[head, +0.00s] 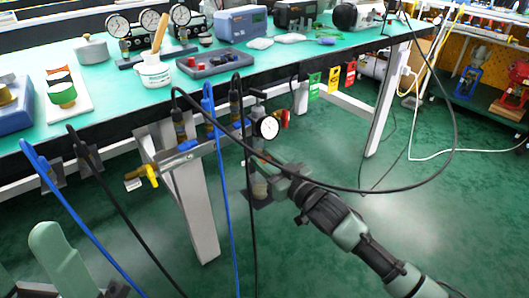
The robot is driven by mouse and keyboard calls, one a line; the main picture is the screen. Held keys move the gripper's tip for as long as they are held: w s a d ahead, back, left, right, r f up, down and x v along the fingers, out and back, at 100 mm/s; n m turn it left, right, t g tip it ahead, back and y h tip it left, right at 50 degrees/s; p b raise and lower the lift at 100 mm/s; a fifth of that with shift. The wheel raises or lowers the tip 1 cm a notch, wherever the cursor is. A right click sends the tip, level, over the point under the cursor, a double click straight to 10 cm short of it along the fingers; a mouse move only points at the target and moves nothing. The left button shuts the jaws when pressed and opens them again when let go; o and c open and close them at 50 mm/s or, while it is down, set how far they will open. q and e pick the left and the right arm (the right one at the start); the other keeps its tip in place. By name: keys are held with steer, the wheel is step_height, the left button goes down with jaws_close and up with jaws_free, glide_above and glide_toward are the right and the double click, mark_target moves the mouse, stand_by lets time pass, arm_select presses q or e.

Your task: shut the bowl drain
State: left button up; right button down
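A filter-regulator with a round white dial gauge (267,128) hangs at the bench's front edge. Its small pale bowl (260,186) shows below the gauge, partly hidden by my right gripper. The drain at the bowl's bottom is too small and covered to make out. My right gripper (266,181) reaches in from the lower right, with its dark fingers at the bowl. I cannot tell whether they touch it or how far they are closed.
A yellow-handled valve (148,176) sits left of the regulator on the bench frame. Blue and black hoses hang before the bench, and a black cable (360,190) loops across my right arm. A white bench leg (196,215) stands left of the bowl. Green floor is open to the right.

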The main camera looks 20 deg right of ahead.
mark_target(267, 161)
stand_by(0.3)
steer(key=c, duration=1)
jaws_free()
steer(key=p+v, duration=0.2)
steer(key=v, duration=0.4)
steer(key=shift+s, duration=0.2)
steer(key=shift+p+v, duration=0.35)
steer(key=shift+v, duration=0.4)
